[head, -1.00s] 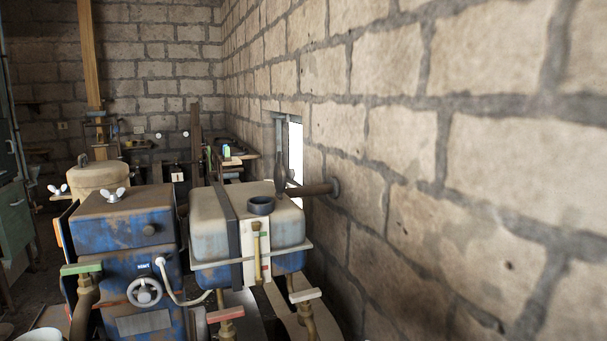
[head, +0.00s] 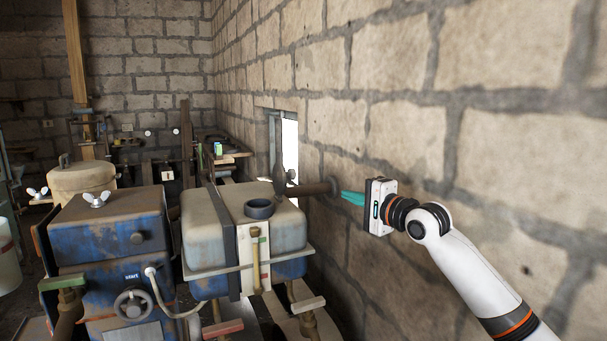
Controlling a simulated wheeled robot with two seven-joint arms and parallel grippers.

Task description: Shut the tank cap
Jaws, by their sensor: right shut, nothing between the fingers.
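The tank (head: 208,232) is a pale, worn box with a blue lower part and a dark strap around it. A dark round ring (head: 259,208) with a hollow middle sits upright on its top; I cannot tell whether this is the neck alone or includes the cap. A dark upright piece (head: 279,165) stands just behind the ring, by a rusty pipe. My right gripper (head: 347,197) has teal fingers, shut and empty, pointing left. It is to the right of the ring, apart from it, near the wall. My left gripper is out of view.
A rusty horizontal pipe (head: 312,188) runs from behind the tank to the stone wall (head: 500,160), between the ring and my gripper. A blue engine block (head: 110,235) with a handwheel (head: 133,306) stands left of the tank. Valves with coloured handles are in front.

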